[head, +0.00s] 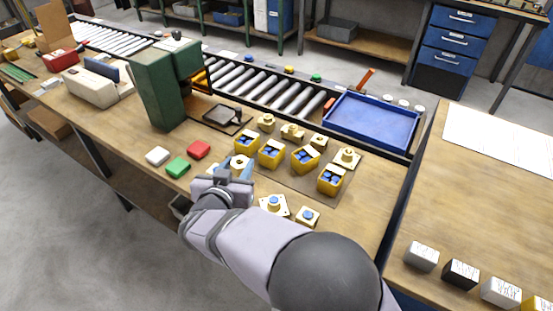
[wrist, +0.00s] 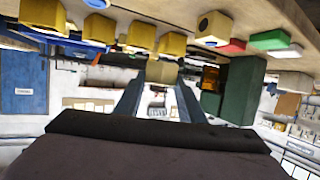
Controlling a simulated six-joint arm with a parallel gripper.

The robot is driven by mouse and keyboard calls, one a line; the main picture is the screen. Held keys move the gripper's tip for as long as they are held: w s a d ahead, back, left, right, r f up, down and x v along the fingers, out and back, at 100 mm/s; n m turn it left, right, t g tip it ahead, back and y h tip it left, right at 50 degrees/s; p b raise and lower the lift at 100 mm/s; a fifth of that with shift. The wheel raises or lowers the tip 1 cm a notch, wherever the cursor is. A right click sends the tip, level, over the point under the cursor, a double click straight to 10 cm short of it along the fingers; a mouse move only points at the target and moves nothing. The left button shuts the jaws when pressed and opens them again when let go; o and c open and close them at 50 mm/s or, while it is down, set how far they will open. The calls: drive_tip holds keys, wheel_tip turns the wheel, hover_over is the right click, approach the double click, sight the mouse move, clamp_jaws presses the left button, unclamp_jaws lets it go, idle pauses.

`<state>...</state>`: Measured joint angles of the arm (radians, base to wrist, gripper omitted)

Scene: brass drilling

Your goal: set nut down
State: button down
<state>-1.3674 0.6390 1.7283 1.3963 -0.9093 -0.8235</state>
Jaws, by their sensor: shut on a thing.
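My gripper (head: 236,170) is in front of the row of yellow boxes in the head view, over the near part of the workbench. It is shut on a brass nut (head: 240,161). In the wrist view the nut (wrist: 161,72) shows as a dull brass block between the two fingertips. The wrist picture is upside down, with the bench top along its upper edge. The gripper hides part of a pale piece just left of it. I cannot tell whether the nut touches anything beneath it.
Yellow boxes with blue contents (head: 305,159) stand close by. Brass pieces (head: 292,131) sit behind them; two blue-centred pieces (head: 274,205) lie to the near right. A green drill press (head: 160,88) and a red block (head: 199,150) are left. A blue tray (head: 372,121) is back right.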

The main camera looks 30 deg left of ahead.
drive_tip(key=shift+w+r, duration=0.1)
drive_tip(key=w+d+r+m+h+p, duration=0.3)
drive_tip(key=w+d+m+h+p, duration=0.15)
drive_tip(key=w+d, duration=1)
drive_tip(key=w+d+r+m+h+p, duration=0.25)
drive_tip(key=w+d+h+p, duration=0.25)
drive_tip(key=w+d, duration=0.9)
wheel_tip(320, 180, up, 3)
drive_tip(key=m+g+h+p, duration=0.6)
drive_tip(key=m+h+p, duration=0.1)
drive_tip(key=m+h, duration=0.15)
hover_over(526, 223)
drive_tip(key=shift+f+m+y, duration=0.15)
drive_tip(key=shift+m+y, duration=0.15)
drive_tip(key=shift+m, duration=0.15)
drive_tip(key=shift+f+p, duration=1.5)
drive_tip(key=shift+f, duration=3.5)
